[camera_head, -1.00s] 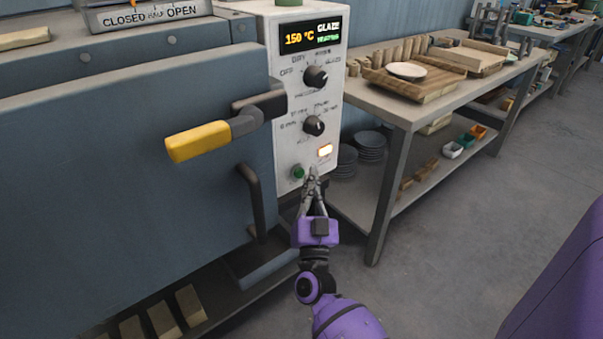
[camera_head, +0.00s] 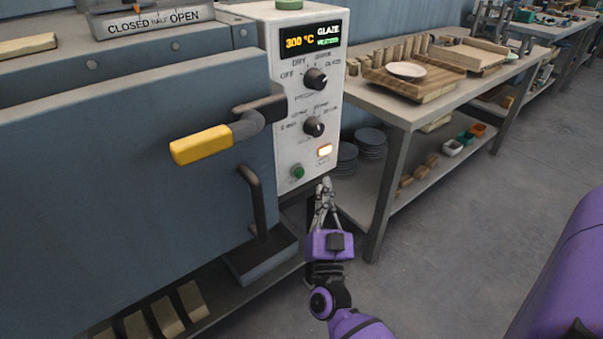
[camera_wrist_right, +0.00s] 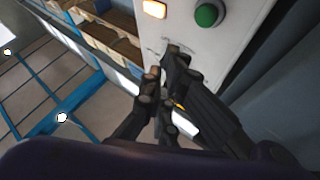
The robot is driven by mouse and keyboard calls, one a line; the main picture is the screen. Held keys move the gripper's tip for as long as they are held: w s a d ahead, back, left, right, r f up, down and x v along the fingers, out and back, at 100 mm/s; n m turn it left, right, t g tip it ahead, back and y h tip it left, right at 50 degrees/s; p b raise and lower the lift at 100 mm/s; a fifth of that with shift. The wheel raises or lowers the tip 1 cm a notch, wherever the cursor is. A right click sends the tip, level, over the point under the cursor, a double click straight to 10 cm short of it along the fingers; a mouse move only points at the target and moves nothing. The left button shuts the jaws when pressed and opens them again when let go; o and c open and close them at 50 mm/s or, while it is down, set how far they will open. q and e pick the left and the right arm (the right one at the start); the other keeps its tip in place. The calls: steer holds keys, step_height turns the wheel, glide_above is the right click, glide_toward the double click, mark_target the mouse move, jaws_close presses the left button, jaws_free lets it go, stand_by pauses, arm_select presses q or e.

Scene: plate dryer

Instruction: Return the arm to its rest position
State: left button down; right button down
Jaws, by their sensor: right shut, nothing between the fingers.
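My right gripper (camera_head: 325,188) is shut and empty, just below and to the right of the control panel's lower edge. In the right wrist view its fingers (camera_wrist_right: 165,80) meet near the panel's bottom edge. The white control panel (camera_head: 282,128) has a display (camera_head: 313,37) reading 300 °C and GLAZE, two black knobs, a lit orange button (camera_head: 324,150) and a green button (camera_head: 298,172). The orange button (camera_wrist_right: 155,9) and green button (camera_wrist_right: 207,15) also show in the right wrist view. A gap shows between the fingers and both buttons. My left gripper is not in view.
The dryer's grey door (camera_head: 130,190) with its yellow-tipped handle (camera_head: 203,144) fills the left. A workbench (camera_head: 400,113) with a plate (camera_head: 406,70) on a wooden board stands to the right, with stacked dark plates (camera_head: 371,142) below. The floor (camera_head: 450,230) at right is clear.

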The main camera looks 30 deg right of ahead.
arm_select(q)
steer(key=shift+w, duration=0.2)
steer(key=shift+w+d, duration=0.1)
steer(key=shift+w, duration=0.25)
